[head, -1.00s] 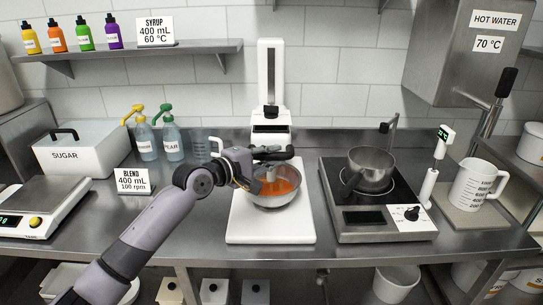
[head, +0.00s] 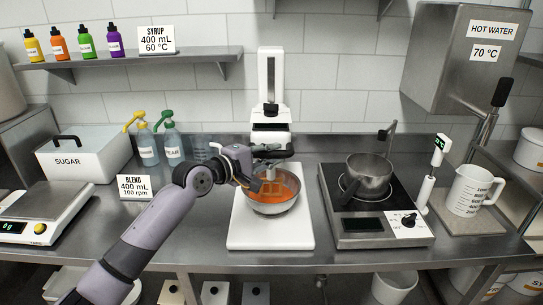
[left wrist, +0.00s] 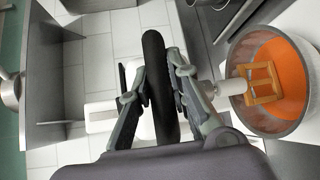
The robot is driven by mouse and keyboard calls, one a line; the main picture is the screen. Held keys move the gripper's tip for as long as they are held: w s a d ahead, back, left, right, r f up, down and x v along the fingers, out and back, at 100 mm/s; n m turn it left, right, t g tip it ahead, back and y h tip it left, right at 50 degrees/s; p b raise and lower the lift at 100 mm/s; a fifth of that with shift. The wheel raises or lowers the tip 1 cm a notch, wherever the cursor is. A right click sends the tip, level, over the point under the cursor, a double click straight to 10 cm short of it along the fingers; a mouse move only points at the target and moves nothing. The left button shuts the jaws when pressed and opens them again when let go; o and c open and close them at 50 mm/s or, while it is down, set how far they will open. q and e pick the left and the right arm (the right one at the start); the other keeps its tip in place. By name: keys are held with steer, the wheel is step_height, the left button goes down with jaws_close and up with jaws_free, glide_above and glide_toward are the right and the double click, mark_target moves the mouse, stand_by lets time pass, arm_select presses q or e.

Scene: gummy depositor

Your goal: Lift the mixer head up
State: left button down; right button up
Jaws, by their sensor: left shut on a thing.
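The white mixer stands on the bench, with a white base plate (head: 270,237), a tall column and a black-and-white head (head: 271,133). A black handle bar (head: 280,154) sticks out at the head's front. My left gripper (head: 252,168) is at the handle's left part; in the left wrist view its fingers (left wrist: 156,80) are closed on either side of the black handle (left wrist: 160,105). The steel bowl (head: 272,208) with orange liquid sits on the base. The orange-coated paddle (head: 273,188) shows over the bowl; its shaft is partly hidden. My right gripper is out of view.
A hot plate (head: 378,231) with a steel pot (head: 368,175) stands right of the mixer. A shelf (head: 140,61) hangs above.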

arm_select(q)
step_height(320, 180, up, 10)
steer(key=p, duration=0.8)
steer(key=shift+r, duration=0.3)
steer(key=c, duration=1.7)
jaws_free()
steer(key=shift+o, duration=1.1)
steer(key=shift+f, duration=0.25)
steer(key=v, duration=1.2)
